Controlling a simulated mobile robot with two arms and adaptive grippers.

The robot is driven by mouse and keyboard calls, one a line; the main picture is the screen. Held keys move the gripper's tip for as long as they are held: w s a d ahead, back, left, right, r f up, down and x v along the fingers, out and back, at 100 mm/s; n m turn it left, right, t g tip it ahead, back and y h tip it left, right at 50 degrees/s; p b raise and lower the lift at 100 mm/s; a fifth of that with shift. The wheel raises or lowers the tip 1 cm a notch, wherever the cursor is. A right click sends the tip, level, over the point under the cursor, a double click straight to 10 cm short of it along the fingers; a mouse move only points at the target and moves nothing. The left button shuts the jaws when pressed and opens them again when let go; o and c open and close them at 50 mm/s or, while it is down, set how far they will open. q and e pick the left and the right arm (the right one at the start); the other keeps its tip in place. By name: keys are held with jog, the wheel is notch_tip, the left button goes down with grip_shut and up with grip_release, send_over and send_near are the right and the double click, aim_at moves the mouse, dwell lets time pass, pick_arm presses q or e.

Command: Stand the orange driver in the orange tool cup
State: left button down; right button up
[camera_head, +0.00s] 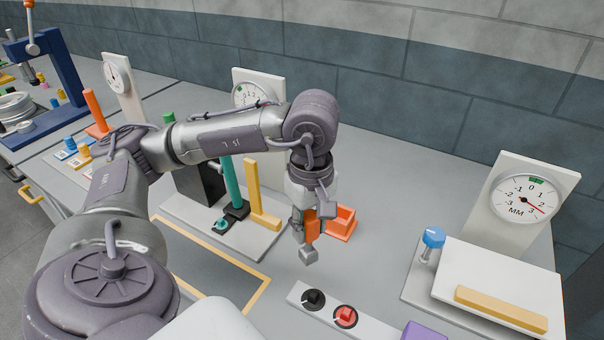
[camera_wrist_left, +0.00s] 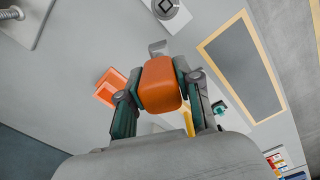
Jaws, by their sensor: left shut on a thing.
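My left gripper (camera_head: 307,222) is shut on the orange driver (camera_head: 312,228) and points down above the bench. In the left wrist view the driver's orange handle (camera_wrist_left: 161,84) sits between the two fingers, with a grey end showing beyond it. The orange tool cup (camera_head: 345,220) stands on the bench just right of and behind the gripper in the head view. In the left wrist view the cup (camera_wrist_left: 106,94) is left of the driver, partly behind a finger. The driver is outside the cup. My right gripper is not in view.
A panel with a black knob (camera_head: 314,299) and a red knob (camera_head: 345,316) lies in front. A fixture with a teal post (camera_head: 231,185) and a yellow post (camera_head: 254,190) stands left of the cup. A dial gauge stand (camera_head: 523,196) is at the right. Bench right of the cup is clear.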

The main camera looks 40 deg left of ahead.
pick_arm(q)
jog(key=w+a, duration=0.4)
jog(key=w, duration=1.2)
jog(key=f+b, duration=0.2)
jog(key=f, duration=0.1)
jog(key=f+b, duration=0.1)
jog(key=b, duration=0.1)
jog(key=shift+s+d+f, duration=0.15)
jog(key=shift+s, duration=0.1)
jog(key=shift+f+b, duration=0.35)
jog(key=shift+f, duration=0.3)
dwell(0.3)
jog(key=c, duration=0.7)
grip_release()
